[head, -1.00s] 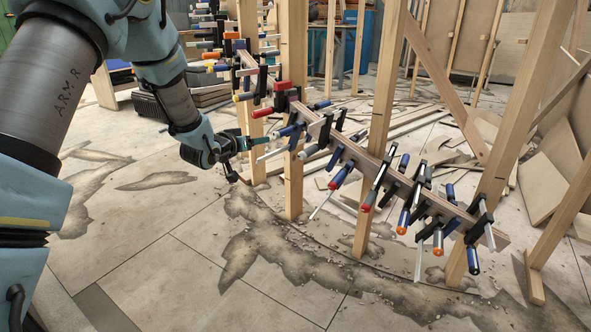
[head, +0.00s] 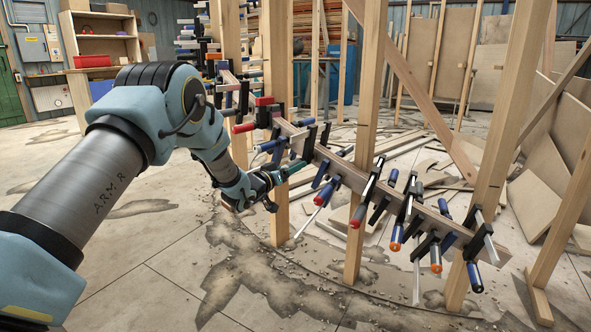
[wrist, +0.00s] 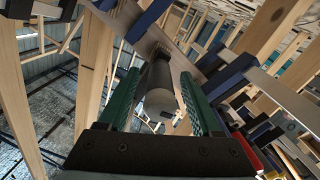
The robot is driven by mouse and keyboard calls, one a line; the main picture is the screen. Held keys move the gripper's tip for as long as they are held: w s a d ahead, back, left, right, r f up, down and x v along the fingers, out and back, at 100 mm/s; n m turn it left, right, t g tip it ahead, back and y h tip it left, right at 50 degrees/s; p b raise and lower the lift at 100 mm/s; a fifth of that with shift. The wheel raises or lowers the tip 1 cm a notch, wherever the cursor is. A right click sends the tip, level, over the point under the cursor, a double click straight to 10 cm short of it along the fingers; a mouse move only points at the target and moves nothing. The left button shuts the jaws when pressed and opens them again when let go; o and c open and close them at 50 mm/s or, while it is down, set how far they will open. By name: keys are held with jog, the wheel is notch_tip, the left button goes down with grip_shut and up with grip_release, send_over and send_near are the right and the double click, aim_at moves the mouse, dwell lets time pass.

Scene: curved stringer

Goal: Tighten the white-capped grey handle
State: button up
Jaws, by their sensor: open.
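My gripper (wrist: 160,76) is open, with one green finger on each side of the handle. A gap shows on the left; I cannot tell whether the right finger touches it. In the head view my gripper (head: 288,170) is at the near side of the curved wooden stringer (head: 345,171), left of its middle. The handle is hard to pick out there, partly hidden by my gripper.
Several clamps with blue, red and orange-ended handles (head: 396,236) crowd the stringer on the right. A red-handled clamp (head: 244,127) is just up-left of my gripper. Upright wooden posts (head: 367,130) stand close by. The floor at front left is open.

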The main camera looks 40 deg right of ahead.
jog(key=shift+w+d, duration=0.15)
jog(key=shift+d, duration=0.95)
grip_shut()
